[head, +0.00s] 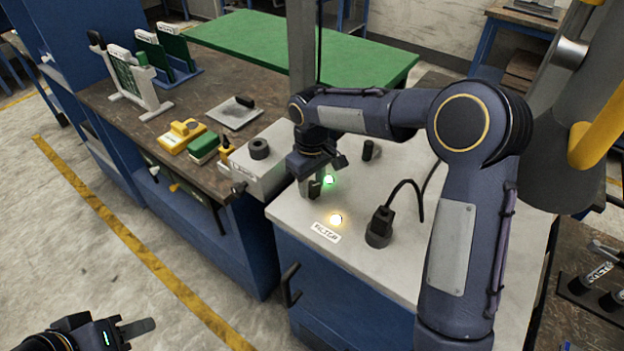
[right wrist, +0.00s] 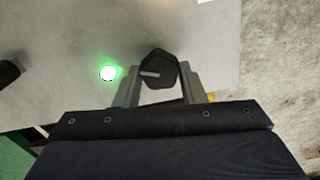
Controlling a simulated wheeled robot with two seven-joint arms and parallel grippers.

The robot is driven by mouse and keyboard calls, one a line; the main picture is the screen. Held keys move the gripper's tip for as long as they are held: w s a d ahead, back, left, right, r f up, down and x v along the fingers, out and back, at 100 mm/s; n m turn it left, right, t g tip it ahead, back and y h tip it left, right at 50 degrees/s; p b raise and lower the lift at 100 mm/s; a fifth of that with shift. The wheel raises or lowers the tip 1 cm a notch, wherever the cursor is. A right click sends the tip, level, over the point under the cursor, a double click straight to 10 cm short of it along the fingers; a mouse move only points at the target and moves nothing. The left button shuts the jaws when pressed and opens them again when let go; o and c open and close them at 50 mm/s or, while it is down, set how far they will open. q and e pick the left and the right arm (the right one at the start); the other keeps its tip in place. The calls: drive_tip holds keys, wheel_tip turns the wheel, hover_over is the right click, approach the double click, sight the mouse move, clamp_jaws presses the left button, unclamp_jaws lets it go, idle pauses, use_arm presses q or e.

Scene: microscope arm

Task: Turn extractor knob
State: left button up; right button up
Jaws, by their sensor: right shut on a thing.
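The knob (right wrist: 158,70) is dark, with a pale line on its face, and stands on the light grey top of a blue cabinet. In the right wrist view it sits between the two fingers of my right gripper (right wrist: 158,85), which is shut on it. In the head view my right gripper (head: 311,187) reaches down to the panel beside a lit green lamp (head: 328,180) and hides most of the knob. The green lamp also glows left of the knob in the right wrist view (right wrist: 108,72). My left gripper (head: 137,328) is low at the left, away from the panel; its jaw opening is unclear.
An amber lamp (head: 336,219), a label (head: 326,233) and a black plug with a cable (head: 379,229) are on the panel near the right gripper. A grey box (head: 262,175) stands left. The workbench (head: 130,118) holds several tools. Floor at left is clear.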

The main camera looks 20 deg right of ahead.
sight(311, 186)
drive_tip(key=n, duration=0.4)
drive_tip(key=shift+r+n+p, duration=0.1)
drive_tip(key=shift+n+p, duration=0.3)
idle(0.4)
drive_tip(key=o, duration=1)
wheel_tip(311, 186, up, 8)
drive_tip(key=shift+f+b, duration=0.15)
drive_tip(key=shift+b, duration=0.25)
drive_tip(key=shift+a, duration=0.15)
